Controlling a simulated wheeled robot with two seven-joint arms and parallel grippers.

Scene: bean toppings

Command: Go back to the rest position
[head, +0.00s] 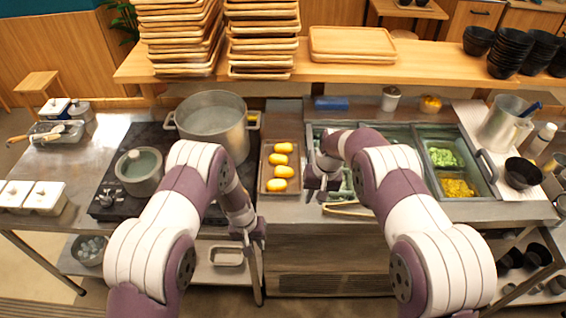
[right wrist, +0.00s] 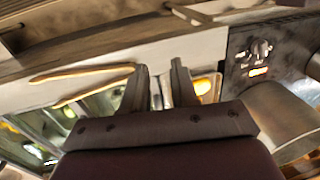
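My right gripper (head: 322,188) hangs over the counter, between the tray of yellow buns (head: 280,166) and the topping bins. In the right wrist view its two fingers (right wrist: 160,88) stand apart with nothing held between them. A pair of wooden tongs (head: 345,208) lies near the counter's front edge, just right of this gripper; it also shows in the right wrist view (right wrist: 80,72). My left gripper (head: 248,238) points down in front of the counter edge, left of the bun tray. Its fingers are too small to judge, and I see nothing clearly held.
A large pot (head: 212,122) and a smaller lidded pot (head: 139,172) stand on the black stove at left. Bins of green (head: 444,156) and yellow toppings (head: 457,187) sit at right. A wooden shelf (head: 420,68) with stacked trays and black bowls runs behind.

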